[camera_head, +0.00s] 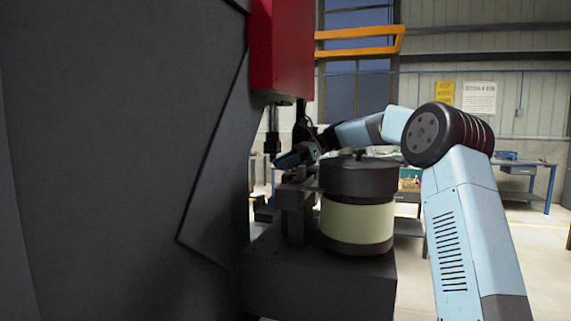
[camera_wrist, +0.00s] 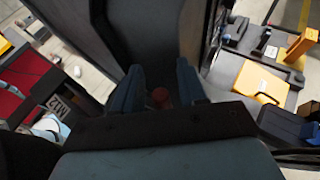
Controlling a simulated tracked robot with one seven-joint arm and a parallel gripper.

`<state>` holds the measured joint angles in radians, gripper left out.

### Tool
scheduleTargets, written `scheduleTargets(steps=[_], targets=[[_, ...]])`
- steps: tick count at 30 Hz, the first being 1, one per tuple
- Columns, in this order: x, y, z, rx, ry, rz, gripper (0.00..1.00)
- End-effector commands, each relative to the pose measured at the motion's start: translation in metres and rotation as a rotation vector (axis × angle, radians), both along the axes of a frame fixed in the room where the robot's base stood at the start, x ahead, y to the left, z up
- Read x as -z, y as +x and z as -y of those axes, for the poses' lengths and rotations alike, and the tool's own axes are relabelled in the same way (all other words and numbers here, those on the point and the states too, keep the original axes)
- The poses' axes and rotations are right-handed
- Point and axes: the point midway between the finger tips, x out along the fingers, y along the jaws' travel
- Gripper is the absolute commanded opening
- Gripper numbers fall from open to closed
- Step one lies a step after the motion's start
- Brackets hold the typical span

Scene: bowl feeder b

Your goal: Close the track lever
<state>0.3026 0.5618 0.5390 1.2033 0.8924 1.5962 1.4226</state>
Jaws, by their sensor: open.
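The bowl feeder, a dark lidded bowl on a cream drum (camera_head: 357,222), stands on a dark pedestal. My gripper (camera_head: 282,160) is left of the bowl, by the dark track parts, under the red housing. In the wrist view my gripper (camera_wrist: 159,84) shows two blue fingers standing apart. A small dull red round piece (camera_wrist: 160,96) shows between them. It may be the knob of the track lever, but I cannot tell for sure, nor whether the fingers touch it. The lever itself is not clear in the head view, where the gripper and dark parts overlap.
A big dark machine panel (camera_head: 120,160) fills the left. A red housing (camera_head: 285,50) hangs above, with an orange bar (camera_head: 360,42) to its right. Black vertical rods (camera_head: 272,132) stand close to my gripper. A blue workbench (camera_head: 525,170) is at the back right, with open floor before it.

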Motion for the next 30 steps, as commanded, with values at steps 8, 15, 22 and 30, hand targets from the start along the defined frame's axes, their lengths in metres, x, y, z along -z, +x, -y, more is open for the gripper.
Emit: scheduleTargets(steps=[8,15,22,30], targets=[[-0.0001,-0.0001,0.0001,0.000,0.000,0.000,0.24],[-0.0001,-0.0002,-0.0001,-0.001,0.000,0.000,0.01],[0.0000,-0.0004,-0.0004,-0.002,0.000,-0.001,0.00],[-0.0003,-0.0013,-0.0001,0.011,-0.001,0.000,0.00]])
